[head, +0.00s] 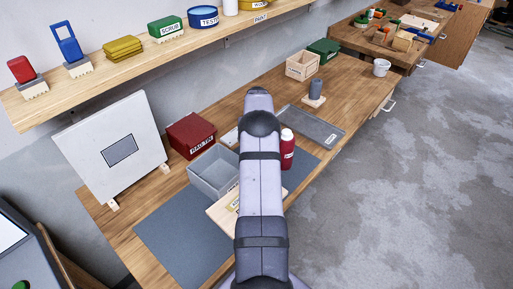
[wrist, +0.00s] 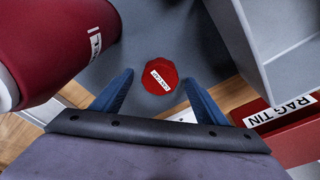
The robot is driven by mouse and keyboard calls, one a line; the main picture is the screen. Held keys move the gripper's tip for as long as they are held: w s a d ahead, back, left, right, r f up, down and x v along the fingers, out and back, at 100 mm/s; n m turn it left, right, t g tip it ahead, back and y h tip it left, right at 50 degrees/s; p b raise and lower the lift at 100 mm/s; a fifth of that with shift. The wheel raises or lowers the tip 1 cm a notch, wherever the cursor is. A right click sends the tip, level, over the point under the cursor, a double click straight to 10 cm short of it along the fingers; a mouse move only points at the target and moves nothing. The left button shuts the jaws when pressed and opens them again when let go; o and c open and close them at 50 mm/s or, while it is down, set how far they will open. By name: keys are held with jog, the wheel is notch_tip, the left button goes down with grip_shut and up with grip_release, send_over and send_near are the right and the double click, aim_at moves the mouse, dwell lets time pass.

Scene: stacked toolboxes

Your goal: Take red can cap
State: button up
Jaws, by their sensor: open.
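The red can cap (wrist: 160,76) shows in the wrist view as a small red faceted disc with a white label, on the grey surface. My gripper (wrist: 159,80) is open, with one blue finger to each side of the cap in the picture. I see no contact between fingers and cap, and the height gap is hard to tell. A red can (wrist: 62,45) with a white label is large at the upper left; in the head view it stands upright (head: 287,152) right of my arm. My arm hides the cap and the fingers in the head view.
The grey open bin (head: 205,185) stands left of my arm; its wall (wrist: 238,45) is close at the right in the wrist view. The red rag tin (head: 192,133) is behind it. A grey tray (head: 318,127) lies beyond the can. The mat (head: 185,235) is clear at front left.

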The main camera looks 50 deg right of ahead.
jog(key=shift+f, duration=0.5)
jog(key=c, duration=1.1)
jog(key=shift+r, duration=0.15)
notch_tip(320, 180, up, 10)
jog(key=b, duration=0.3)
